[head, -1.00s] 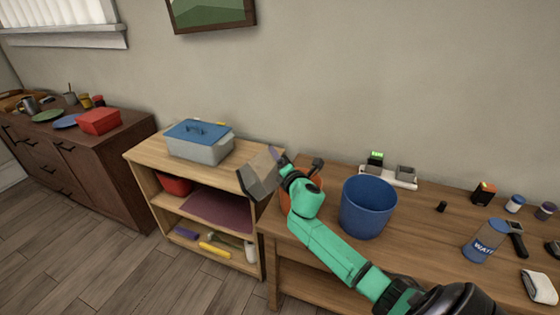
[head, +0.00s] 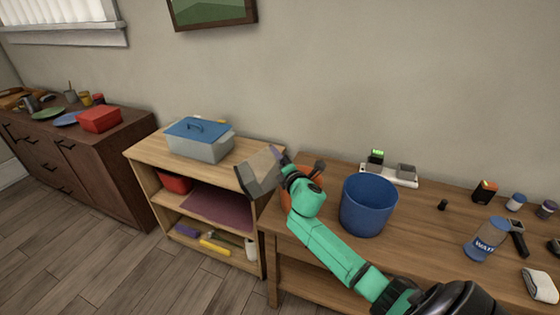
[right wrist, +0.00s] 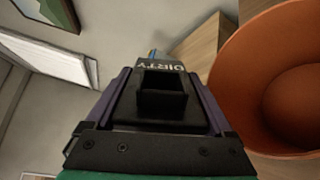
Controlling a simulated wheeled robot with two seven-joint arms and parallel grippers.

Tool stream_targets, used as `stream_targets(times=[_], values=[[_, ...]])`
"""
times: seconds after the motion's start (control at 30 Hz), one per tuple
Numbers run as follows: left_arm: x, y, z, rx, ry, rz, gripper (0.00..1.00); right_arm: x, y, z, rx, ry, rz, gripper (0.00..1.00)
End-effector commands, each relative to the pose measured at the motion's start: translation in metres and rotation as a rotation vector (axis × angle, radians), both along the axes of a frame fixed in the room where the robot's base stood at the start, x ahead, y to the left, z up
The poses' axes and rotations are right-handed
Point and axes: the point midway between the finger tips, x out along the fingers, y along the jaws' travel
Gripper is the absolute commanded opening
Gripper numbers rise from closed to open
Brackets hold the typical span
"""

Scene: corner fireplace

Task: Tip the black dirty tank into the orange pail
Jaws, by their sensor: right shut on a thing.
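My right gripper (right wrist: 160,105) is shut on the dirty tank, a dark piece with "DIRTY" lettering (right wrist: 160,67) in the right wrist view. In the head view the tank (head: 258,172) shows as a grey, partly see-through box, tilted, held in the air left of my right gripper (head: 284,160), near the shelf's right end. The orange pail (right wrist: 235,90) is close on the right in the right wrist view, its inside visible with no tank in it. In the head view the pail (head: 284,195) is mostly hidden behind my right arm. My left gripper is out of view.
A blue bucket (head: 368,205) stands on the wooden table just right of my right arm. A water bottle (head: 487,240) and small items are farther right. A low shelf (head: 140,158) at left holds a blue-lidded box (head: 200,145).

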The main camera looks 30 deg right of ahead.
Motion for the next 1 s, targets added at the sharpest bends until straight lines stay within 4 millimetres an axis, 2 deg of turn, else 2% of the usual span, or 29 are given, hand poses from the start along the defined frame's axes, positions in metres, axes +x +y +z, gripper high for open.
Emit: stream_targets(times=[1.0], values=[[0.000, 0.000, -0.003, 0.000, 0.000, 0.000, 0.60, 0.000, 0.001, -0.009, 0.128, -0.024, 0.000, 0.00]])
